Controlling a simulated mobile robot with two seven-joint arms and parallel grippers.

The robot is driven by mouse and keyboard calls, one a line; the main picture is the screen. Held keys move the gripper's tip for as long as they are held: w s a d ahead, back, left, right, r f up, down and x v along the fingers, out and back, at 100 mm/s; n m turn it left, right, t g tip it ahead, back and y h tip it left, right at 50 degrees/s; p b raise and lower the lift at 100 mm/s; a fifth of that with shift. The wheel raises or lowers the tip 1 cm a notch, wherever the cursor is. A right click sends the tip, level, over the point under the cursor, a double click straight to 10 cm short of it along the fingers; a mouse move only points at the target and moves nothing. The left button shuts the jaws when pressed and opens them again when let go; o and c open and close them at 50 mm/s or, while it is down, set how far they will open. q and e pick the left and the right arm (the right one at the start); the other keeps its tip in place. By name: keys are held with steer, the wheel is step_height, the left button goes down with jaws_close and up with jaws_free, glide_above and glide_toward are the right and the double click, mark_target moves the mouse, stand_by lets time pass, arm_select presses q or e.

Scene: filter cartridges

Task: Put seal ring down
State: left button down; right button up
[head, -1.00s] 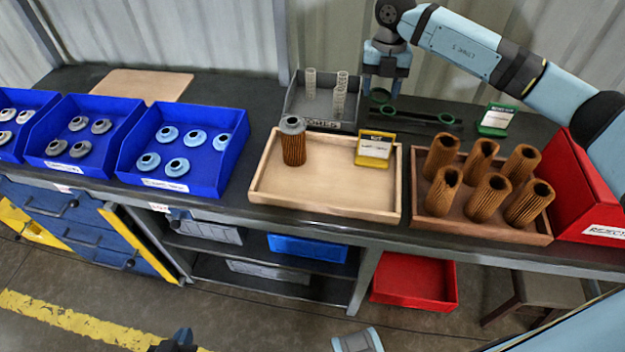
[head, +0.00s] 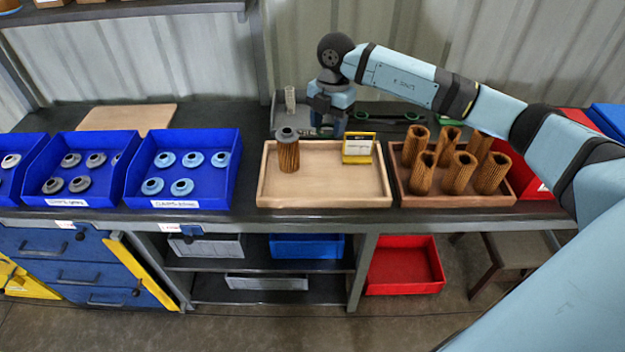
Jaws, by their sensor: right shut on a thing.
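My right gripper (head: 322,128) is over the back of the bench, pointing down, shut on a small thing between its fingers. The seal ring is too small to make out there. One brown pleated cartridge (head: 288,156) with a grey cap on top stands upright in the tray's back left. My left gripper is not in view.
A yellow sign (head: 358,148) stands at the tray's back right. A dark rack with green ends (head: 410,116) lies behind. Several brown cartridges (head: 460,172) fill the right tray (head: 460,201). Blue bins of caps (head: 180,140) stand left.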

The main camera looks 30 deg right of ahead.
glide_above(323, 191)
steer(key=f, duration=1.5)
steer(key=shift+d+f+p, duration=0.1)
steer(key=shift+d+p, duration=0.1)
steer(key=shift+p, duration=0.1)
steer(key=shift+f, duration=2.5)
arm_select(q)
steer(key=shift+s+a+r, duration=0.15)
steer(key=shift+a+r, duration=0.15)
arm_select(e)
steer(key=shift+f, duration=0.15)
steer(key=o, duration=0.9)
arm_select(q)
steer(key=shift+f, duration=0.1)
